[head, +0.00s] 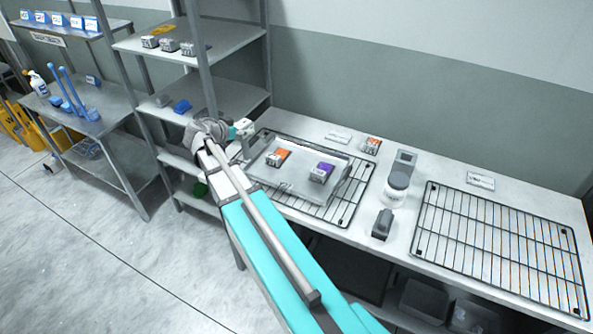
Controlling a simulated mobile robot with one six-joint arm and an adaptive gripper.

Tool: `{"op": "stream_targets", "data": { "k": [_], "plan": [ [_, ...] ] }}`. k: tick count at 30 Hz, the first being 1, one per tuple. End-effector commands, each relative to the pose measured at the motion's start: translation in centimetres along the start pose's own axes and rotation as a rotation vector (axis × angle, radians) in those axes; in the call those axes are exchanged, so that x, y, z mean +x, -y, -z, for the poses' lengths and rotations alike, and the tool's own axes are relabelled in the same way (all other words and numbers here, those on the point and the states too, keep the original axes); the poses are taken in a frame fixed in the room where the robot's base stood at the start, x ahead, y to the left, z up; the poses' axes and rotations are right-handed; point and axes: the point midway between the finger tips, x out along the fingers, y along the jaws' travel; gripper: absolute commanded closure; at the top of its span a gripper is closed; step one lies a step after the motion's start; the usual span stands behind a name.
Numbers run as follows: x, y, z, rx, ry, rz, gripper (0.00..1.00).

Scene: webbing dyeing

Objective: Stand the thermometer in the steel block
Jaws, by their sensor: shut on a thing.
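My gripper (244,129) is small in the head view, at the far end of my arm, over the left end of the bench. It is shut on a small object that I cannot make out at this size. I cannot pick out the thermometer for certain. A dark grey block (382,223) stands near the bench's front edge, right of my gripper and well apart from it. It may be the steel block, but its top is too small to read.
A grey-and-white device (399,176) stands behind the dark block. Another wire rack (500,245) is at right. Shelving (235,37) rises at left.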

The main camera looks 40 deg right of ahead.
Motion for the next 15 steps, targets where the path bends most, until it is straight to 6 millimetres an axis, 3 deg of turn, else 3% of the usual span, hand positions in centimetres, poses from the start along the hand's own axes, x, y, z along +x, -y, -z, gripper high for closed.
{"op": "stream_targets", "data": {
  "k": [1, 6, 15],
  "plan": [
    [-1.4, -0.1, -0.7, -0.014, -0.001, 0.030, 0.96],
    [-3.8, 0.5, -1.8, -0.044, -0.004, 0.099, 0.96],
    [-4.6, 0.9, -2.2, -0.054, -0.005, 0.123, 0.96]
  ]
}}
